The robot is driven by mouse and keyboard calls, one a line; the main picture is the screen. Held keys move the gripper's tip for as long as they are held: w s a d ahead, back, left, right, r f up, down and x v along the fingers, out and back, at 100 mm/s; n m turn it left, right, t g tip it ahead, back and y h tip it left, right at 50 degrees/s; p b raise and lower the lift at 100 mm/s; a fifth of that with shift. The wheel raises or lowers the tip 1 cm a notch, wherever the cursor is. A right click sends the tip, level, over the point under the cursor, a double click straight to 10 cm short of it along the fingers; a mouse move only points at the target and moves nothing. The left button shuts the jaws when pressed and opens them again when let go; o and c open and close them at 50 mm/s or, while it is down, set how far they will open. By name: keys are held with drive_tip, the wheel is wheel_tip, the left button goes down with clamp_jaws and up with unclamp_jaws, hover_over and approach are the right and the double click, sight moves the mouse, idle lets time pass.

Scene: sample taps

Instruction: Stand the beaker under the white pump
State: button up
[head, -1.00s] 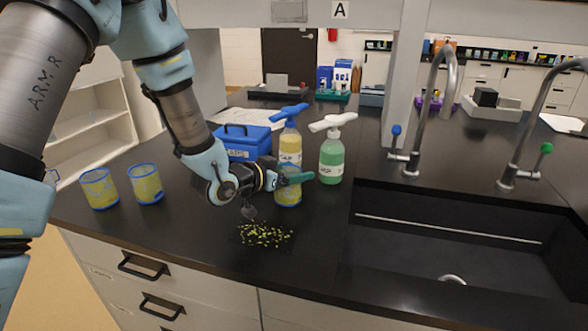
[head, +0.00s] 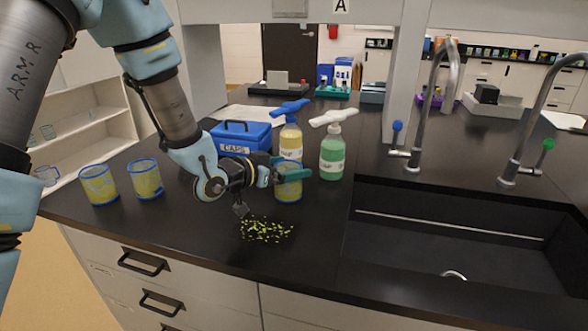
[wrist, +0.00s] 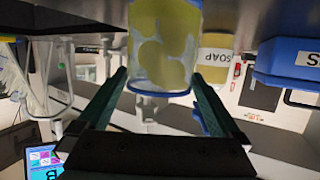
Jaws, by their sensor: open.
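The beaker (head: 289,190), clear with a blue rim and yellowish patches, stands upright on the black bench in front of the yellow soap bottle with a blue pump (head: 290,138). My gripper (head: 298,168) is open, its green fingers on either side of the beaker. In the wrist view the beaker (wrist: 163,45) appears between the two fingers (wrist: 160,85); whether either touches it I cannot tell. The white pump (head: 332,118) tops a green bottle (head: 333,157), right of the beaker and slightly behind it. Its spout points left.
Two similar beakers, one (head: 99,186) and another (head: 146,180), stand at the left. A blue box (head: 240,134) is behind my gripper. Yellow-green bits (head: 266,231) lie scattered in front. The sink (head: 440,235) opens at the right. Bench before the green bottle is clear.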

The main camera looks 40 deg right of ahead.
drive_tip(key=b+v, duration=0.2)
drive_tip(key=v, duration=0.7)
drive_tip(key=shift+a, duration=0.3)
drive_tip(key=shift+r, duration=0.1)
